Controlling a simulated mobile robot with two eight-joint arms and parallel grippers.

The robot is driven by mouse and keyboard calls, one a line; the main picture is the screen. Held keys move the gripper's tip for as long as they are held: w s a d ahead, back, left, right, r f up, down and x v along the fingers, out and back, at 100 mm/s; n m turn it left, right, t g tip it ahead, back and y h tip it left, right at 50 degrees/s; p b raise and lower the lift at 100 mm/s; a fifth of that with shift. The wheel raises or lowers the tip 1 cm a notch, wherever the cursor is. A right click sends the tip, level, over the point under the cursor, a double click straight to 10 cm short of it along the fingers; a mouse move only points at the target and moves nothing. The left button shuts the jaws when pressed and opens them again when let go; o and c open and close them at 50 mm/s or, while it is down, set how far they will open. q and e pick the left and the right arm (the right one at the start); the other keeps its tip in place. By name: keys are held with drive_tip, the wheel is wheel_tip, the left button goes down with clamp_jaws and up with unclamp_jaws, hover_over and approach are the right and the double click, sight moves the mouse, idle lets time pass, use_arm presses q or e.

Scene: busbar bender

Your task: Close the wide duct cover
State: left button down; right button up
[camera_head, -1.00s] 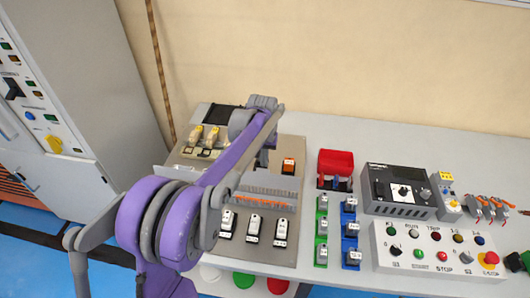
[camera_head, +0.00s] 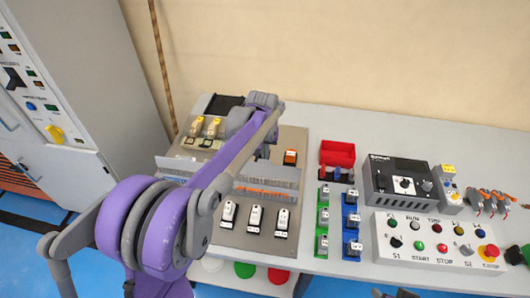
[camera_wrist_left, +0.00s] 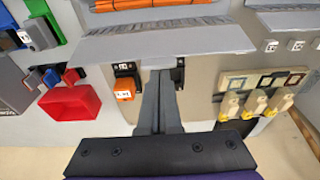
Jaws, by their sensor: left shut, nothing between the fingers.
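The wide duct cover (camera_wrist_left: 165,42) shows in the left wrist view as a broad light grey flap, standing open beside the duct with orange wires (camera_wrist_left: 150,4). In the head view the cover (camera_head: 272,174) is a grey strip behind the orange wires, partly hidden by my left arm. My left gripper (camera_wrist_left: 161,74) is shut and empty, with its fingertips close to the cover's edge on the back side. I cannot tell whether they touch it. In the head view its fingers are mostly hidden by the arm.
An orange-labelled component (camera_head: 290,157) sits close beside the gripper, and yellow-topped parts (camera_head: 204,127) stand to the left. White-faced breakers (camera_head: 256,217) are in front of the duct. A red bin (camera_head: 338,152) and a control box (camera_head: 437,240) are to the right.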

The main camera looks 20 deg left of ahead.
sight(264, 164)
use_arm(q)
drive_tip(key=shift+s, duration=0.15)
drive_tip(key=shift+s+d+r+t+y+b, duration=0.15)
drive_tip(key=shift+s+t+b, duration=0.1)
drive_tip(key=shift+s+t, duration=0.4)
drive_tip(key=shift+s+d+f+t+y+b, duration=0.1)
drive_tip(key=shift+s+d+t+y+b, duration=0.1)
drive_tip(key=shift+s+t, duration=0.45)
drive_tip(key=shift+s+d+r+t+y+b, duration=0.15)
drive_tip(key=shift+s+t+b, duration=0.1)
drive_tip(key=shift+s+t, duration=0.4)
drive_tip(key=shift+s+d+f+t+y+b, duration=0.2)
drive_tip(key=shift+s+d+f+t+b, duration=0.15)
drive_tip(key=shift+s+f+t+b, duration=0.75)
drive_tip(key=shift+s+d+f+t+y+b, duration=0.3)
drive_tip(key=shift+s+f+t+b, duration=0.35)
drive_tip(key=shift+s+f, duration=0.65)
drive_tip(key=shift+s+d+f+t+y+b, duration=0.1)
drive_tip(key=shift+s+d+f+t+b, duration=0.3)
drive_tip(key=shift+s+f+t+b, duration=0.8)
drive_tip(key=shift+s+g+p, duration=0.3)
drive_tip(key=shift+s, duration=0.05)
drive_tip(key=shift+s+f, duration=0.15)
drive_tip(key=shift+f, duration=0.05)
drive_tip(key=shift+s+d+r, duration=0.1)
